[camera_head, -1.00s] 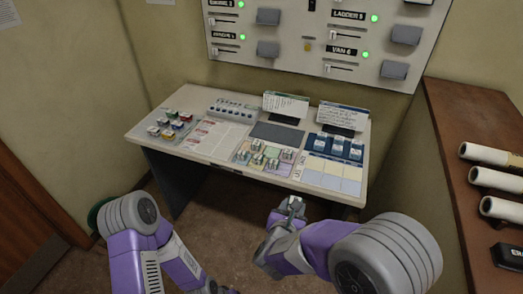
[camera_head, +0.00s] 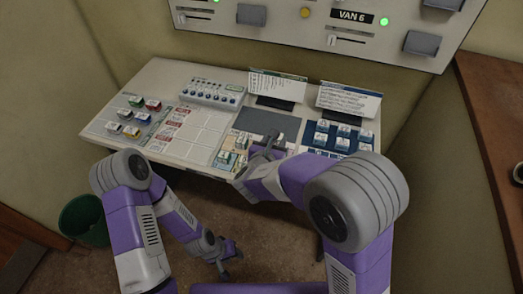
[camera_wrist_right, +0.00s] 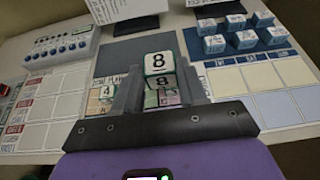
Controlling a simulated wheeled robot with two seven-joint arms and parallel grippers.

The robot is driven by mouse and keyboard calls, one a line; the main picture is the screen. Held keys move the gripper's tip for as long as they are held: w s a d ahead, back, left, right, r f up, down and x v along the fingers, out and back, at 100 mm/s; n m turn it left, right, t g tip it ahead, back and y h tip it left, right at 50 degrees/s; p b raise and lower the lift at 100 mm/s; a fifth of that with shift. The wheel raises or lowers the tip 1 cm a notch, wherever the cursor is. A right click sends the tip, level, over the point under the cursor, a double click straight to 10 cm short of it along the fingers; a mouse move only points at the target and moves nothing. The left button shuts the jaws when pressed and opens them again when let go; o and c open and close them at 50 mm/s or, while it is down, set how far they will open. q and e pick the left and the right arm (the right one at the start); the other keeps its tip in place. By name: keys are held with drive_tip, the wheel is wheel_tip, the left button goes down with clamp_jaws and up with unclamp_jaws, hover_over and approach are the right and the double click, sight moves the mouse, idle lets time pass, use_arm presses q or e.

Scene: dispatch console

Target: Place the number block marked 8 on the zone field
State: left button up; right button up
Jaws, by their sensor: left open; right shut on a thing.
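The number block marked 8 (camera_wrist_right: 159,62) is white with black digits, in the middle of the right wrist view. My right gripper (camera_wrist_right: 158,76) is shut on it, one finger on each side. In the head view my right gripper (camera_head: 270,146) is over the coloured block area at the console's front, and the block is hidden there. A white card with pale yellow and blue fields (camera_wrist_right: 263,78) lies right of the gripper; I cannot tell which field is the zone field. My left gripper (camera_head: 225,263) is open and empty, low in front of the console.
A dark grey mat (camera_head: 268,122) lies behind my right gripper. Several blue-sided blocks (camera_head: 343,131) stand at the right, and several coloured blocks (camera_head: 131,130) at the left. A button box (camera_head: 213,92) and two propped cards (camera_head: 349,99) stand at the back.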

drive_tip(key=w+a+f+b, duration=0.3)
drive_tip(key=w+a+b, duration=0.2)
drive_tip(key=w+b, duration=0.1)
drive_tip(key=f+b, duration=0.1)
drive_tip(key=f, duration=0.3)
drive_tip(key=f+b, duration=0.2)
drive_tip(key=f, duration=0.3)
drive_tip(key=shift+w+d+f, duration=0.15)
drive_tip(key=shift+d, duration=0.05)
drive_tip(key=shift+f, duration=0.15)
drive_tip(key=o, duration=1)
drive_tip(key=shift+o, duration=0.2)
